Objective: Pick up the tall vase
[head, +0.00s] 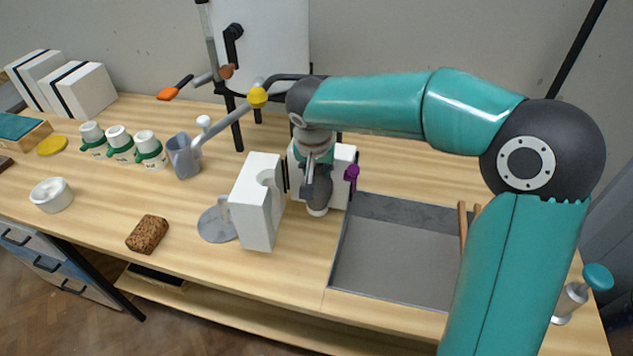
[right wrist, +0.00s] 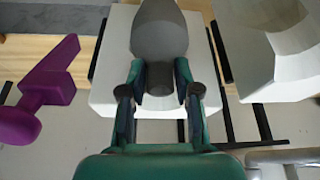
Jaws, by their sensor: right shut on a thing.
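The tall vase (head: 319,190) is grey and stands upright near the middle of the bench, in front of a white block (head: 342,170). In the right wrist view the vase (right wrist: 160,35) shows its wide grey body and narrower neck. My right gripper (head: 317,158) reaches down on it from above. In the right wrist view my right gripper (right wrist: 160,88) has a finger on each side of the neck and is shut on it. I cannot tell whether the vase's base touches the bench. My left gripper is not in view.
A second white block (head: 258,205) stands close left of the vase. A purple clamp-like part (head: 351,173) is close right. A grey tray (head: 395,262) lies to the right. A grey jug (head: 183,158), several white jars (head: 121,146) and a brown sponge (head: 147,234) are left.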

